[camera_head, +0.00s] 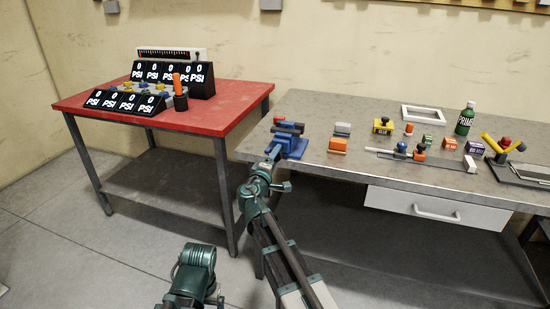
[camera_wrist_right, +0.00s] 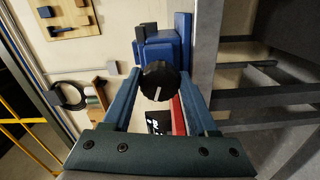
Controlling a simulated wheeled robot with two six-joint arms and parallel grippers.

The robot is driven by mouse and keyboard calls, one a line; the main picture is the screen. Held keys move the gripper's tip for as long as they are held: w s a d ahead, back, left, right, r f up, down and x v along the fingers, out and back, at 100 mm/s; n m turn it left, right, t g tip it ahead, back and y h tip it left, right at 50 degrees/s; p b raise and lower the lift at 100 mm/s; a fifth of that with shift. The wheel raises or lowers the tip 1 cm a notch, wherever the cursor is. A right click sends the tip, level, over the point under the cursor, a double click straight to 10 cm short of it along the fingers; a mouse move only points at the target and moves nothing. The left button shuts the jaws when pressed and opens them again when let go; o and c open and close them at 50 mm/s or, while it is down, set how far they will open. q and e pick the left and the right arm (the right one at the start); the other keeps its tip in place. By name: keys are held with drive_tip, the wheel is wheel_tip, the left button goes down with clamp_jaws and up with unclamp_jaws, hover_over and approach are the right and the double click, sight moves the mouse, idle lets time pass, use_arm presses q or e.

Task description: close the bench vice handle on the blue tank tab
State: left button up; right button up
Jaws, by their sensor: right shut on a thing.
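The blue bench vice (camera_head: 292,147) sits at the left end of the grey workbench. In the right wrist view its blue body (camera_wrist_right: 160,50) fills the space beyond my fingers. A round black knob with a white mark (camera_wrist_right: 157,80), which appears to be the vice handle's end, lies between the fingers. My right gripper (camera_head: 274,153) is at the vice's near side and is shut on this knob; the fingers also show in the wrist view (camera_wrist_right: 160,88). I cannot make out the blue tank tab in the jaws.
The grey workbench (camera_head: 310,175) has an orange block (camera_head: 337,145), a yellow block (camera_head: 382,126), a green bottle (camera_head: 466,118) and a white frame (camera_head: 421,115) right of the vice. A red table (camera_head: 215,121) with PSI displays stands left, with a gap between.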

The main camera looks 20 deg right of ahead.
drive_tip(key=m, duration=0.4)
drive_tip(key=shift+s+f+m, duration=0.1)
drive_tip(key=shift+f+m, duration=0.05)
drive_tip(key=shift+m, duration=0.15)
drive_tip(key=shift+a+m, duration=0.1)
drive_tip(key=shift+m, duration=1.4)
drive_tip(key=shift+a, duration=0.1)
drive_tip(key=o, duration=1)
drive_tip(key=shift+o, duration=1.1)
drive_tip(key=shift+a, duration=0.1)
drive_tip(key=shift+o, duration=0.8)
drive_tip(key=v, duration=1.3)
drive_tip(key=shift+s, duration=0.2)
